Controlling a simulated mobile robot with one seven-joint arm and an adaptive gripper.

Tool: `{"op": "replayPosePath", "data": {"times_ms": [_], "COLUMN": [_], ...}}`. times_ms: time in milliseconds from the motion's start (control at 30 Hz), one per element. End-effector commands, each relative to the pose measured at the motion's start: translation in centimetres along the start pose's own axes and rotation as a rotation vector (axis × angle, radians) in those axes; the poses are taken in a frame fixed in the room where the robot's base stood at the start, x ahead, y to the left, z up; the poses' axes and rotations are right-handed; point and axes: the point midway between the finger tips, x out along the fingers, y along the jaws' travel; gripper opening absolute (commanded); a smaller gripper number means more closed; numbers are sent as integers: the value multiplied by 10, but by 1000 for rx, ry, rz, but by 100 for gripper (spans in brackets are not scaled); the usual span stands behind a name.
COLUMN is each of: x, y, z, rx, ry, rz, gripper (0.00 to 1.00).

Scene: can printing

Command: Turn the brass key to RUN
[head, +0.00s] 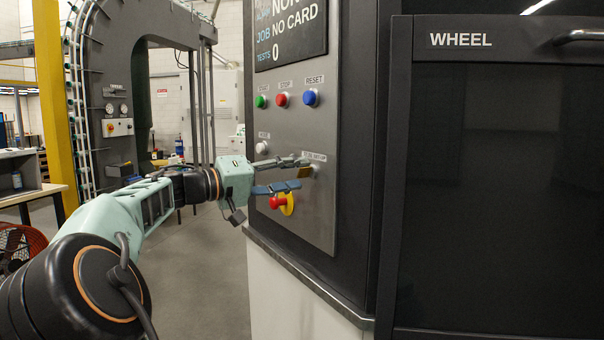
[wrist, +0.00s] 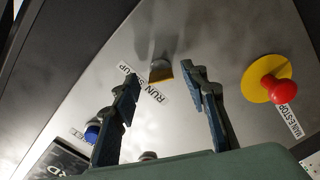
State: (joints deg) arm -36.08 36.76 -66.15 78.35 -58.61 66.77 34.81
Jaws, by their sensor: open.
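The brass key (head: 306,172) sits in the grey control panel, below a small label whose full text is hard to read in the head view. In the wrist view the brass key (wrist: 161,71) shows beside a label reading RUN and SETUP. My gripper (head: 304,172) reaches the panel from the left. In the wrist view my gripper (wrist: 160,73) is open, with one finger on each side of the key and visible gaps to both. I cannot tell whether the key is turned to RUN or SETUP.
A red emergency-stop button (head: 278,202) on a yellow disc is just below my gripper. Green (head: 261,101), red (head: 282,99) and blue (head: 310,97) buttons sit above, under a display (head: 290,32). A dark WHEEL door (head: 490,180) stands at right.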

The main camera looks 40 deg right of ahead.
Motion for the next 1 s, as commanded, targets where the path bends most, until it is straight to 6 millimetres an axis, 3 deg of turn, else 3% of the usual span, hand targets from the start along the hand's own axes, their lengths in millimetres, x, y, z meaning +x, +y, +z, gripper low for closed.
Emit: {"op": "replayPosePath", "data": {"times_ms": [200,533,900,1000], "x": [23,25,25,25], "y": [0,0,0,0], "z": [0,0,0,0], "rx": [-1,-1,-1,-2], "ry": [0,1,1,1], "rz": [0,-1,-1,-1], "gripper": [41,41,0,0]}}
